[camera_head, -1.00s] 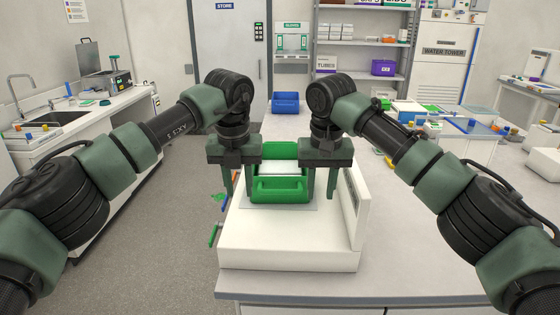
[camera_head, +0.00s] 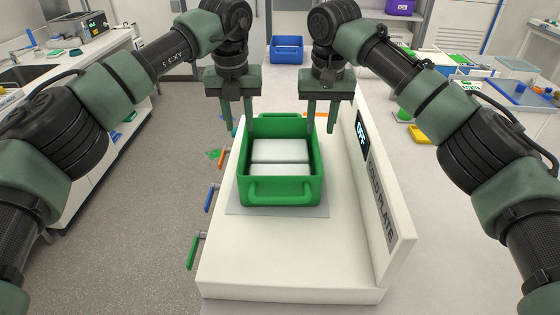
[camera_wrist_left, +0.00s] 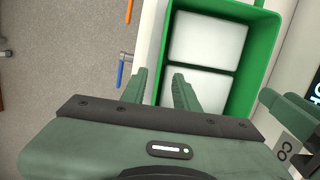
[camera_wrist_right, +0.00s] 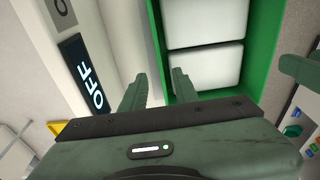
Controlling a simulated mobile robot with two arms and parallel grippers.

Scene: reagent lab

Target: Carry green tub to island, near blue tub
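The green tub (camera_head: 283,189) sits upright on a grey plate on top of the white cold plate unit (camera_head: 290,255). It holds white blocks (camera_head: 281,150). My left gripper (camera_head: 240,125) is open and empty by the tub's far left corner; in the left wrist view the tub's wall (camera_wrist_left: 158,60) shows between and beyond its fingers. My right gripper (camera_head: 321,125) is open and empty by the far right corner; the tub also shows in the right wrist view (camera_wrist_right: 265,50). Whether the fingers touch the tub, I cannot tell. The blue tub (camera_head: 287,50) stands farther back.
The cold plate's upright panel (camera_head: 385,205), reading OFF, rises close to the right of the tub. Coloured handles (camera_head: 192,250) stick out along the unit's left side. A yellow tray (camera_head: 419,134) lies to the right. Grey floor is clear at left.

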